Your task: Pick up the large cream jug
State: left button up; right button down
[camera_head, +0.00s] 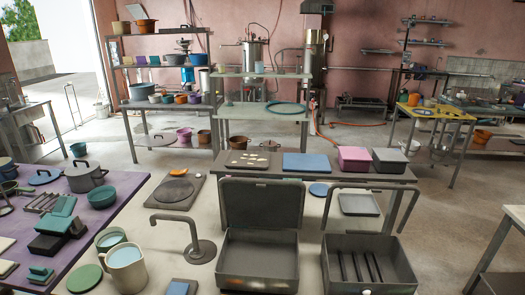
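The large cream jug (128,275) stands upright at the front left of the pale table, with light blue contents showing at its open top. Neither of my grippers shows in the head view, so nothing of mine is seen touching the jug.
A green round lid (84,278) lies left of the jug. A grey curved spout on a round base (201,251) stands to its right, then an open grey case (258,258) and a grey crate (368,262). A purple table (128,180) with pots and blocks is at left.

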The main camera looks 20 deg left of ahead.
aim_at(125, 261)
jog(key=u, duration=1.9)
